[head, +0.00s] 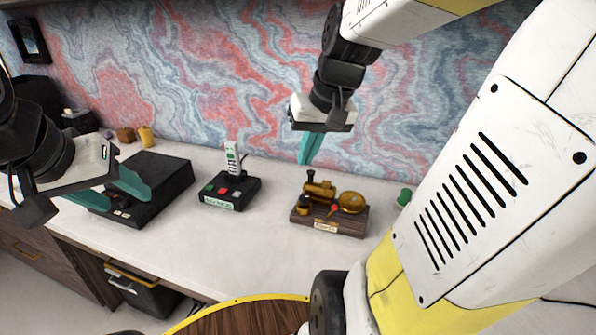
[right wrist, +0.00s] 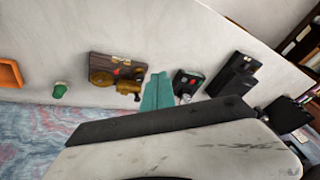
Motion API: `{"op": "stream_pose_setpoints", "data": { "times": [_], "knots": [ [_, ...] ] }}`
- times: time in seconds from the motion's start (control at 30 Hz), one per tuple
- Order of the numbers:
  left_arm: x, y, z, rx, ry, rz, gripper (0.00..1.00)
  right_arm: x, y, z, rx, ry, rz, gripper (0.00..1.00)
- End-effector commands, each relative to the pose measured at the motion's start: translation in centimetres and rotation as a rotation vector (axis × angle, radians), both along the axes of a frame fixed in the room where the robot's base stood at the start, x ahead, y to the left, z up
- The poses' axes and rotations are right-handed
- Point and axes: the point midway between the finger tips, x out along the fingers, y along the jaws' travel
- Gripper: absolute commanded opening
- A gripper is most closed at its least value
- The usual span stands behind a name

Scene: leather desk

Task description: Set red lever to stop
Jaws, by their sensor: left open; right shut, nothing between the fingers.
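A wooden-based device (head: 345,222) with brass parts and a label plate stands on the desk right of centre. A small red lever (head: 334,208) shows on it, near a round brass disc (head: 351,202); I cannot tell its setting. In the right wrist view the device (right wrist: 120,66) lies left of the fingers, with a red part (right wrist: 116,71) visible. My right gripper (head: 309,149) is shut and empty, above and behind the device, apart from it. My left gripper (head: 112,192) is open and empty over the black flat machine at the left.
A black box (head: 229,192) with red and green buttons and an upright white piece stands left of the device. The black flat machine (head: 150,180) is further left. A green knob (head: 404,196) is at the right. The desk front (head: 225,250) is clear.

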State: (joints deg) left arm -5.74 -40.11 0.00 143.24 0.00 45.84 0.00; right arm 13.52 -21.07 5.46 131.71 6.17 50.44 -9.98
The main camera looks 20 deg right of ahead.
Motion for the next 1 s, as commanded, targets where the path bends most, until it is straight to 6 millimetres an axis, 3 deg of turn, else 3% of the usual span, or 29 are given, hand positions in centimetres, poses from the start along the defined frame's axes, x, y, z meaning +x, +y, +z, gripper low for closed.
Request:
{"op": "stream_pose_setpoints", "data": {
  "times": [0.2, 0.5, 0.73, 1.0],
  "knots": [
    [0.0, 0.0, 0.0, 0.0, 0.0, 0.0, 0.53, 3.5, -4.0, -2.7, 0.067, 0.117, -0.051, 0.0],
    [0.0, 0.0, 0.0, 0.0, 0.0, 0.0, 0.53, 6.9, -10.5, -7.6, 0.219, 0.218, -0.112, 0.0],
    [0.0, 0.0, 0.0, 0.0, 0.0, 0.0, 0.53, 8.1, -16.3, -12.0, 0.373, 0.239, -0.168, 0.0],
    [0.0, 0.0, 0.0, 0.0, 0.0, 0.0, 0.53, 7.8, -23.3, -17.4, 0.568, 0.197, -0.245, 0.0]
  ]
}}
